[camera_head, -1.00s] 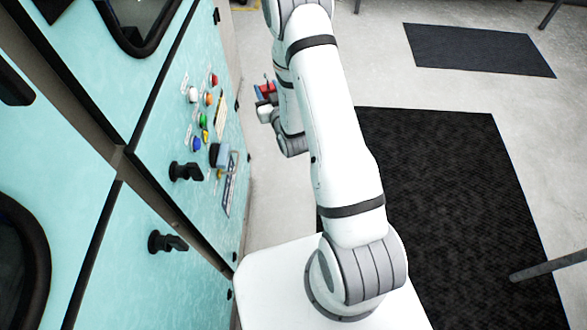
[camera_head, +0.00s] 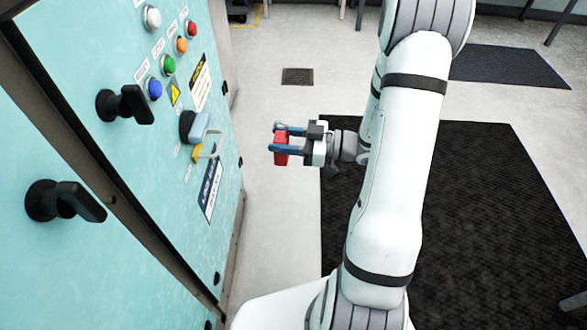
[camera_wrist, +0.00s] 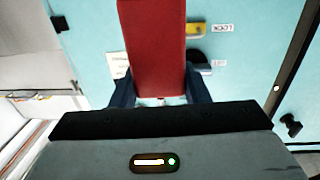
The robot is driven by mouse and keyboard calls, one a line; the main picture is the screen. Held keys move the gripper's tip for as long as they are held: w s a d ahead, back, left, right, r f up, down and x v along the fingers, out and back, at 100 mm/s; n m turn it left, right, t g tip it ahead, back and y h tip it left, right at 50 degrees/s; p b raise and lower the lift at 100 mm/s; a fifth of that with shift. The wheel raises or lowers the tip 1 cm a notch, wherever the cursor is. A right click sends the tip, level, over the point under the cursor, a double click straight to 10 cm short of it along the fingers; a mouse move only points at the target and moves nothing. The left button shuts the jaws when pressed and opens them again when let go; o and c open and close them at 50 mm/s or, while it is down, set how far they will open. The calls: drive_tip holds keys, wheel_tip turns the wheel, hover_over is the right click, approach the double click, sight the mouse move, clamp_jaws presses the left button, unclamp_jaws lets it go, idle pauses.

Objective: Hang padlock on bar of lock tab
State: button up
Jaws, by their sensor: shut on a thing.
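The red padlock (camera_head: 281,157) is between the blue fingers of my gripper (camera_head: 274,138), which is shut on it. In the wrist view the red body (camera_wrist: 155,50) fills the middle, between both fingers (camera_wrist: 160,92); its shackle cannot be made out. The yellow lock tab (camera_head: 196,153) is on the turquoise cabinet, with a thin pale bar (camera_head: 212,146) standing out from it. In the wrist view the yellow tab (camera_wrist: 194,29) shows just right of the padlock, beside a LOCK label. The padlock is apart from the tab, with a gap of open floor between them in the head view.
A grey-blue handle (camera_head: 200,127) sticks out just above the tab. Black handles (camera_head: 125,104) and coloured buttons (camera_head: 169,64) are on the cabinet (camera_head: 140,180). The floor (camera_head: 275,210) between cabinet and arm is clear; a dark mat (camera_head: 480,200) lies to the right.

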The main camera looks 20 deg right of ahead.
drive_tip(key=w+a+f+b, duration=0.1)
drive_tip(key=a+b, duration=0.1)
drive_tip(key=a, duration=0.5)
drive_tip(key=w+a+f+n+g+b, duration=0.1)
drive_tip(key=a+f+b, duration=0.1)
drive_tip(key=a, duration=0.5)
drive_tip(key=shift+w+a+f+y, duration=0.2)
drive_tip(key=shift+w+f+y, duration=0.1)
drive_tip(key=shift+w, duration=0.1)
idle(0.9)
drive_tip(key=o, duration=1.1)
drive_tip(key=shift+d, duration=0.1)
